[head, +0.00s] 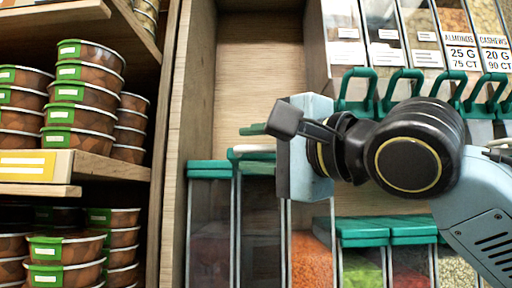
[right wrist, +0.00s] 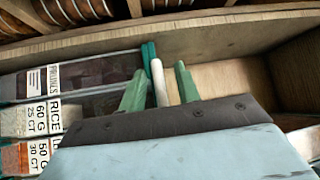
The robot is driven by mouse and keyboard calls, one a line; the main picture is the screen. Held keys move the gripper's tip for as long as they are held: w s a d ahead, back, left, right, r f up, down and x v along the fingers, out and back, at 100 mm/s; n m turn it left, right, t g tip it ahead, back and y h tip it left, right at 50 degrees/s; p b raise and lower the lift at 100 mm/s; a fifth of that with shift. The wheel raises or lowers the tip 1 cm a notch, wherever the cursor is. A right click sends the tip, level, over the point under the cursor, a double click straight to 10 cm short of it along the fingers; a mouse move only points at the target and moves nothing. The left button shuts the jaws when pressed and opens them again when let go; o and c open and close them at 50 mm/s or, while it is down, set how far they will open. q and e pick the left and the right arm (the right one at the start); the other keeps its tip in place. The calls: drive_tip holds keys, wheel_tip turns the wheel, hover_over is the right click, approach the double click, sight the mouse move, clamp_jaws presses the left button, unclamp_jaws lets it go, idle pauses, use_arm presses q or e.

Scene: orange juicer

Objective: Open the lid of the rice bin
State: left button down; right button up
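The rice bin (right wrist: 70,116) carries a RICE label in the right wrist view, between the PRUNES bin and another labelled bin. In the head view it appears to be the dark clear-fronted bin (head: 258,215), second from the left. A pale bar (right wrist: 160,82), apparently its lid's front edge or handle, also shows in the head view (head: 254,149). My right gripper (right wrist: 161,88) has its green fingers apart, one on each side of this bar, with narrow gaps visible. Its body hides part of the bins. Whether the lid is slightly raised cannot be told. My left gripper is not in view.
The PRUNES bin's green lid (head: 208,168) is directly to the left. An orange-filled bin (head: 311,245) is on the right. Green-handled dispensers (head: 400,85) hang above right. A wooden divider (head: 176,150) separates stacked tubs (head: 85,95) at left. The wooden recess above the bins is clear.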

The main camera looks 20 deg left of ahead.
drive_tip(key=b+v, duration=0.2)
drive_tip(key=v, duration=1.1)
drive_tip(key=shift+s+d+b, duration=0.15)
drive_tip(key=shift+d+b, duration=0.05)
drive_tip(key=shift+b, duration=0.15)
